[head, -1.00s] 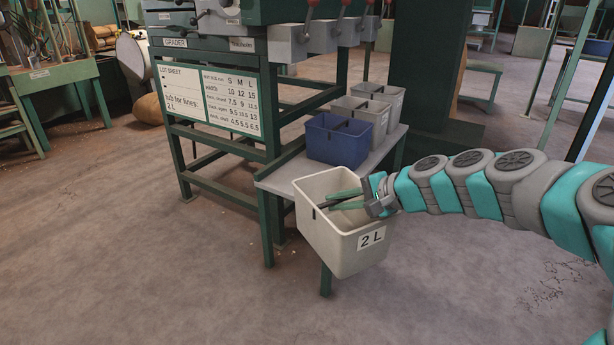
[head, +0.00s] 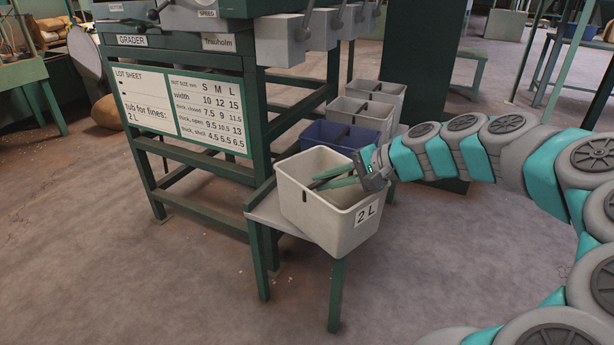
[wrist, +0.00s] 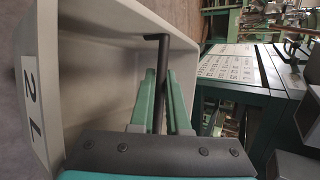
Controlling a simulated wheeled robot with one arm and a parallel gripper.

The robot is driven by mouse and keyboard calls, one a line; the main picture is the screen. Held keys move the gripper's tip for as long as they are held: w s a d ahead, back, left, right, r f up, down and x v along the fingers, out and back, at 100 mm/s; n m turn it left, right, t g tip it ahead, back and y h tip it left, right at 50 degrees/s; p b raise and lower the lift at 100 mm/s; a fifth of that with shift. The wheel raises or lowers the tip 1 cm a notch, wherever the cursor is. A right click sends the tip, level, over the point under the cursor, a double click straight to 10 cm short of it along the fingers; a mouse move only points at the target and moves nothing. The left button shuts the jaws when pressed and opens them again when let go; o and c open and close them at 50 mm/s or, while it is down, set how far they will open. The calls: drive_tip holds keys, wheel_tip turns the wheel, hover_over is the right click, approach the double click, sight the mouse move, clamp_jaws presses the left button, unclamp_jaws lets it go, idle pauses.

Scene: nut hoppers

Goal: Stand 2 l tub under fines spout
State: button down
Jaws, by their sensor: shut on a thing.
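The pale grey 2 L tub (head: 318,217), with its "2 L" label facing front right, is over the near end of the grey bench (head: 272,214). I cannot tell whether its base touches the bench. My gripper (head: 322,183) reaches into the tub from the right. In the wrist view, its green fingers (wrist: 161,78) are shut on the tub's dark crossbar (wrist: 162,62). The tub looks empty and slightly tilted. Grey spout boxes (head: 283,40) line the grader above the bench. No spout label reading fines is legible.
A blue tub (head: 340,137) stands directly behind the held tub, partly hidden by it. Two grey tubs (head: 352,113) (head: 381,92) stand farther back in the row. The lot sheet (head: 183,115) on the green grader frame reads "tub for fines: 2 L". Floor in front is clear.

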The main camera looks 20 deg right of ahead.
sight(311, 157)
drive_tip(key=w, duration=0.4)
drive_tip(key=w+d+f, duration=0.1)
drive_tip(key=w, duration=0.7)
drive_tip(key=shift+d+f, duration=0.2)
drive_tip(key=shift+d, duration=0.15)
drive_tip(key=shift+w+f+b, duration=0.15)
drive_tip(key=shift+w+b, duration=0.05)
drive_tip(key=shift+b, duration=0.15)
wheel_tip(311, 157, down, 3)
drive_tip(key=shift+d+f+b, duration=0.1)
drive_tip(key=shift+b, duration=0.2)
drive_tip(key=c, duration=0.9)
unclamp_jaws()
